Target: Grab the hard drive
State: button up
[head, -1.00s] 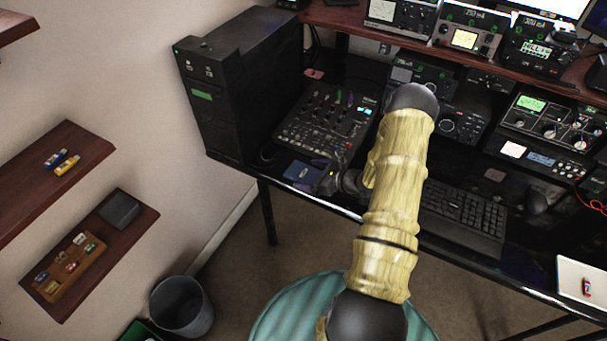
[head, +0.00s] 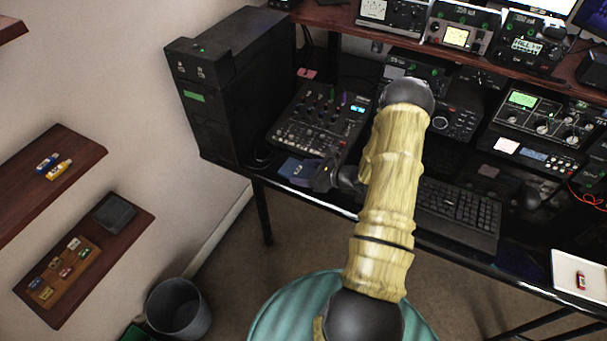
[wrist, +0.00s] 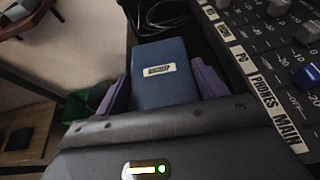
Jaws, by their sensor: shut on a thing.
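The hard drive is a flat dark blue box with a small pale label. It shows in the wrist view (wrist: 163,88) between the two purple fingers of my gripper (wrist: 162,80). In the head view the hard drive (head: 289,168) is at the desk's front left edge, just in front of the mixer. My gripper (head: 306,171) reaches it from the right and is shut on it. The hand body hides the near end of the drive in the wrist view. I cannot tell whether the drive still touches the desk.
The mixer (head: 321,118) lies close behind my gripper, and a black computer tower (head: 226,85) stands to the left. A keyboard (head: 455,208) is on the right. Cables (wrist: 160,14) lie beyond the drive. A bin (head: 178,306) stands on the floor below.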

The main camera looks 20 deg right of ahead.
aim_at(305, 173)
notch_tip(305, 173, up, 9)
jog(key=shift+f, duration=0.15)
dwell(0.6)
